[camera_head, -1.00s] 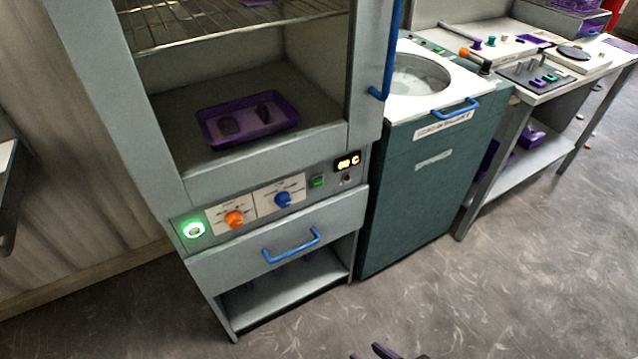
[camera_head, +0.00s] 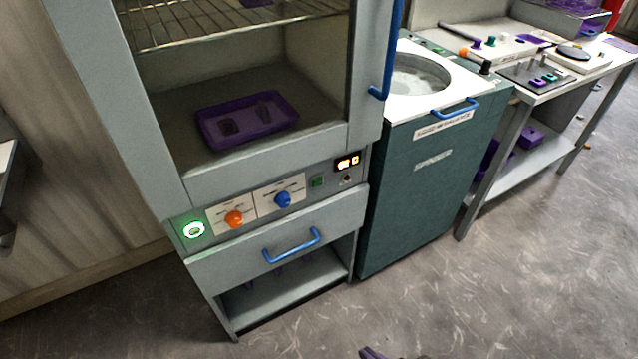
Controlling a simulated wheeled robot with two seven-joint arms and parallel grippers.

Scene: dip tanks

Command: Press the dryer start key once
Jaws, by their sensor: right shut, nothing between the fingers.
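The dryer is a grey cabinet with a control strip (camera_head: 333,182) below its chamber. At the left end of the strip a round key (camera_head: 193,229) glows green. I cannot read which key is marked start. My right gripper (camera_head: 372,353) shows only as dark purple fingertips at the bottom edge, shut and empty. It is well below the strip and apart from the dryer; the rest of it is out of frame. My left gripper is not in view.
An orange knob (camera_head: 234,218) and a blue knob (camera_head: 283,199) sit between the keys, with a lit display (camera_head: 347,163) to the right. A blue drawer handle (camera_head: 291,246) sticks out below. A teal tank unit (camera_head: 415,190) stands right. The floor in front is clear.

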